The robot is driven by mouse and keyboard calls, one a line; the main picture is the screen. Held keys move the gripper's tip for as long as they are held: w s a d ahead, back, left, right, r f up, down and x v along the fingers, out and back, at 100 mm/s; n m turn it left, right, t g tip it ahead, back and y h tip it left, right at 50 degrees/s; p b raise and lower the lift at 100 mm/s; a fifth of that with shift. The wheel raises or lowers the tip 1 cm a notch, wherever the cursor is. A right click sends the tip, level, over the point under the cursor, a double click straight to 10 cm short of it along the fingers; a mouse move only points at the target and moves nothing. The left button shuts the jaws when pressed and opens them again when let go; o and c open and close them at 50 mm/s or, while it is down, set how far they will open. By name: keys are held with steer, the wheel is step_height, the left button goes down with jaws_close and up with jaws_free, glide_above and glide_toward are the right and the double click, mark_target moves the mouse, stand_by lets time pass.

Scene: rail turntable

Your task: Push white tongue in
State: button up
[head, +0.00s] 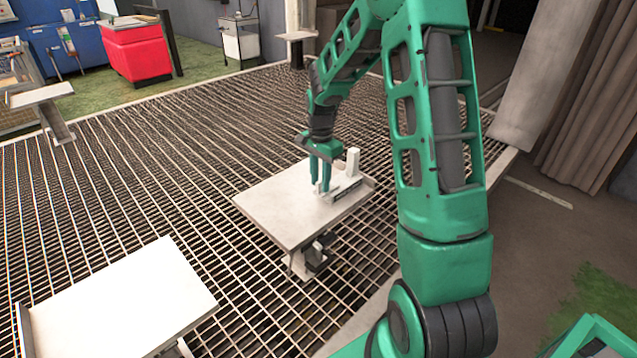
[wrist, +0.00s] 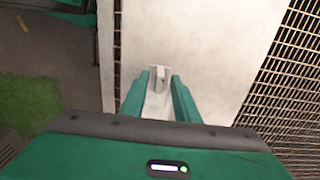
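A small white tabletop (head: 290,205) stands on the grating, with a narrow dark-edged rail (head: 347,189) near its right edge. A white upright block (head: 352,161) stands by the rail; I cannot tell whether it is the tongue or its holder. My gripper (head: 319,187) points down, low over the tabletop, just left of the block. In the wrist view my gripper (wrist: 159,82) has its two green fingers apart. A pale slotted piece (wrist: 158,90), possibly the tongue, shows between them. I see no clear grip on it, and its lower part is partly hidden by my gripper.
Another white tabletop (head: 125,305) stands at the front left, and a smaller one (head: 42,95) at the far left. A red cabinet (head: 137,50) is at the back. A curtain (head: 590,95) hangs at the right. Open grating lies left of the middle table.

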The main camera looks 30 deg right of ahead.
steer(key=shift+f, duration=0.4)
steer(key=shift+c, duration=0.3)
jaws_close()
steer(key=shift+d, duration=0.1)
stand_by(0.9)
